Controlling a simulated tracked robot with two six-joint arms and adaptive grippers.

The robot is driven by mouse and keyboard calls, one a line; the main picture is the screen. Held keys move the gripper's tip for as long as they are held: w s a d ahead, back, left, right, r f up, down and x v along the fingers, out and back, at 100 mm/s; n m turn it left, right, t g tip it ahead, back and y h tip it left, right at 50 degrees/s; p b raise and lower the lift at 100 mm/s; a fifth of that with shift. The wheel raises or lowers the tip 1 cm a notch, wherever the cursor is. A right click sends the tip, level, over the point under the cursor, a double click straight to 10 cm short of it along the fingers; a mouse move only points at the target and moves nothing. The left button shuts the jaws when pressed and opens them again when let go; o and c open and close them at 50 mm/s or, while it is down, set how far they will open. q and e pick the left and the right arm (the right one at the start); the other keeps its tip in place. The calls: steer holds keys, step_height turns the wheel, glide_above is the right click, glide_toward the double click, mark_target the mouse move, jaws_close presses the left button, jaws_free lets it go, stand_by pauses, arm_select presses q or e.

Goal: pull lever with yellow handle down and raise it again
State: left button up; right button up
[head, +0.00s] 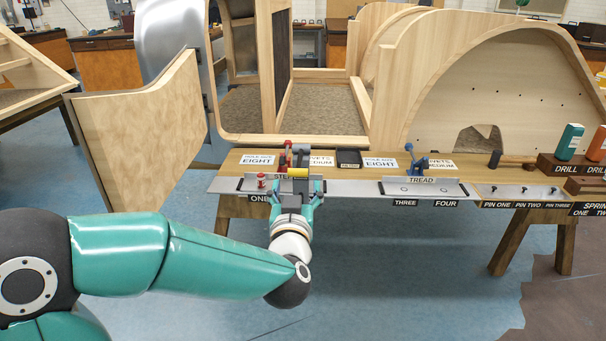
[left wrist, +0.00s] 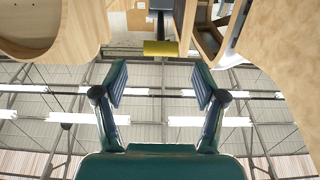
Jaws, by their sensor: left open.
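The lever's yellow handle (head: 298,172) is on the workbench, just beyond my left gripper in the head view. A dark lever arm (head: 301,156) shows behind the handle. My left gripper (head: 290,190) is open and empty, with its arm reaching in from the left. In the left wrist view, the yellow handle (left wrist: 160,48) lies crosswise at top centre, beyond and between the two spread fingertips (left wrist: 160,82). The fingers do not appear to touch it. The gripper hides the lever's lower part in the head view. My right gripper is not in view.
The workbench (head: 470,165) carries a red-topped pin (head: 262,180) left of the gripper and a blue clamp (head: 415,160) to the right. Wooden bodyframes (head: 400,75) rise behind; a wooden panel (head: 145,125) stands left.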

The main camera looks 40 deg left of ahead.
mark_target(298, 174)
arm_select(q)
steer(key=x, duration=0.7)
